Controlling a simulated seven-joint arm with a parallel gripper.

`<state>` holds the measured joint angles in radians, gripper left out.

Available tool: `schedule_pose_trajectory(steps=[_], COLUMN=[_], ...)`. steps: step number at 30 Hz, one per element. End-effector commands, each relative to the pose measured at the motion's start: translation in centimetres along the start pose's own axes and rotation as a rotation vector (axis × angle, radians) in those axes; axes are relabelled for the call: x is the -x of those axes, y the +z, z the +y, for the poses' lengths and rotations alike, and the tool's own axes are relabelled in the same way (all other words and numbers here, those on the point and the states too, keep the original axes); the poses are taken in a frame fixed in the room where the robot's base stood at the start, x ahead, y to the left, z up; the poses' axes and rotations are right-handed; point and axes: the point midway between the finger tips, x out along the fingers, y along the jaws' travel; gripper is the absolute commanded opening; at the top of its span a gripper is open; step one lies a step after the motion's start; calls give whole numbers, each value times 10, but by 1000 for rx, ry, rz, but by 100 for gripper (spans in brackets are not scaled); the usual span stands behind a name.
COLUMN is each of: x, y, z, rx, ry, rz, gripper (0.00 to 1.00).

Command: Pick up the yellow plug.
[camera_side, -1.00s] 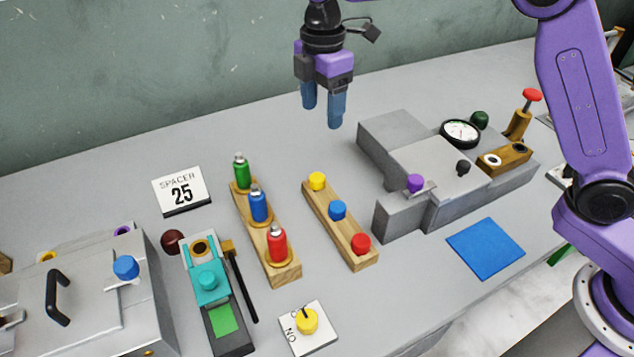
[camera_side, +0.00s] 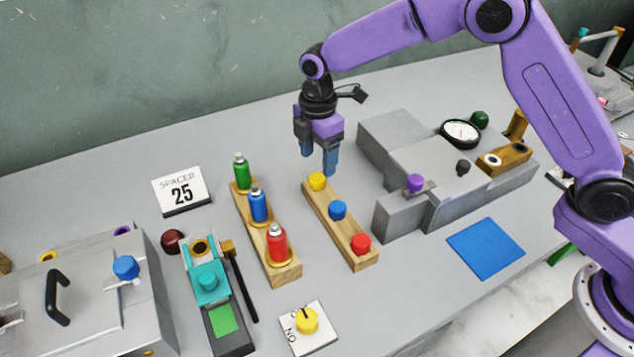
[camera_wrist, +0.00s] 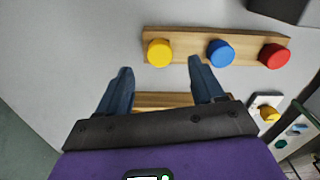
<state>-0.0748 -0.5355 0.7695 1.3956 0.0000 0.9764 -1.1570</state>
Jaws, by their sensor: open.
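The yellow plug (camera_side: 317,181) sits at the far end of a wooden rack (camera_side: 350,244), in line with a blue plug (camera_side: 337,210) and a red plug (camera_side: 361,243). In the wrist view the yellow plug (camera_wrist: 159,53) stands at the left end of the rack, ahead of the fingertips. My gripper (camera_side: 318,166) is just above the yellow plug in the side view, pointing down. In the wrist view its two blue fingers (camera_wrist: 160,66) are spread apart with nothing held between them.
Left of the rack stands a wooden holder (camera_side: 288,277) with green, blue and red bottles. A grey press block (camera_side: 400,215) stands close on the right. A card reading SPACER 25 (camera_side: 181,190) is at the left. A yellow knob (camera_side: 307,320) sits in front.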

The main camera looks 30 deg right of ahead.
Motion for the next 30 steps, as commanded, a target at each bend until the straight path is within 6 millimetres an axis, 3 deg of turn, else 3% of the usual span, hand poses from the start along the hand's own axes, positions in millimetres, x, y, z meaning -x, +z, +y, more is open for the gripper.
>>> schedule_pose_trajectory(steps=[12,22,27,28,30], x=[-47,-53,-53,-53,-53], y=[-4,-4,-4,-4,-4], z=[0,0,0,0,0], rx=[0,0,0,0,0], ry=[-2,0,0,0,0], rz=[-1,0,0,0,0], gripper=[67,67,12,7,6])
